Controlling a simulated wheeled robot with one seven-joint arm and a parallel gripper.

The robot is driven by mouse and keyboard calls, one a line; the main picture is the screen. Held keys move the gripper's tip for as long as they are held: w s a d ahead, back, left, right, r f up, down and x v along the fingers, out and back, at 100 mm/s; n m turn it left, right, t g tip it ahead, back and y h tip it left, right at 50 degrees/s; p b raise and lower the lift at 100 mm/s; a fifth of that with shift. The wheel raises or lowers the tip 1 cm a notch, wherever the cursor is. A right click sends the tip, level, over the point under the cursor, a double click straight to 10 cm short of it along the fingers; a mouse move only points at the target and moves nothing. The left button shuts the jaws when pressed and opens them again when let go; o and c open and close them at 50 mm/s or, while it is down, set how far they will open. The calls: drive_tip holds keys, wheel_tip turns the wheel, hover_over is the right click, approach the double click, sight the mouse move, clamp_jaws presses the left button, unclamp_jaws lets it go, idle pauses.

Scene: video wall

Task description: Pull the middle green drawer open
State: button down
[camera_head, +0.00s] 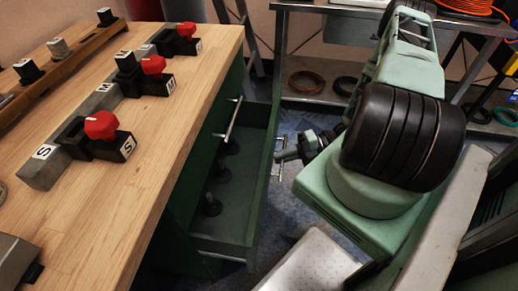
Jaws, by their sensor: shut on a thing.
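The middle green drawer (224,243) stands well out from the cabinet under the wooden worktop, its inside showing. Its upright front panel (262,175) faces right, with a pale metal handle (279,160) on it. My gripper (279,155) reaches in from the right and is shut on this handle. The fingertips are small and partly dark in this view, so the exact grip is hard to see.
Dark round-based pieces (211,205) stand inside the drawer. A closed upper drawer's handle (234,118) is above it. The worktop (110,150) holds red-knobbed switches (101,126). A metal shelf rack (315,100) with cable coils stands behind. Blue floor shows between drawer and arm.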

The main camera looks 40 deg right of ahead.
drive_tip(key=s+d+b, duration=0.1)
drive_tip(key=s+d, duration=1.2)
drive_tip(key=s, duration=0.5)
drive_tip(key=shift+d, duration=0.15)
drive_tip(key=c, duration=1.5)
unclamp_jaws()
drive_tip(key=shift+s, duration=0.1)
drive_tip(key=b+v, duration=0.1)
drive_tip(key=v, duration=1.6)
drive_tip(key=shift+r, duration=0.15)
drive_tip(key=shift+d, duration=0.1)
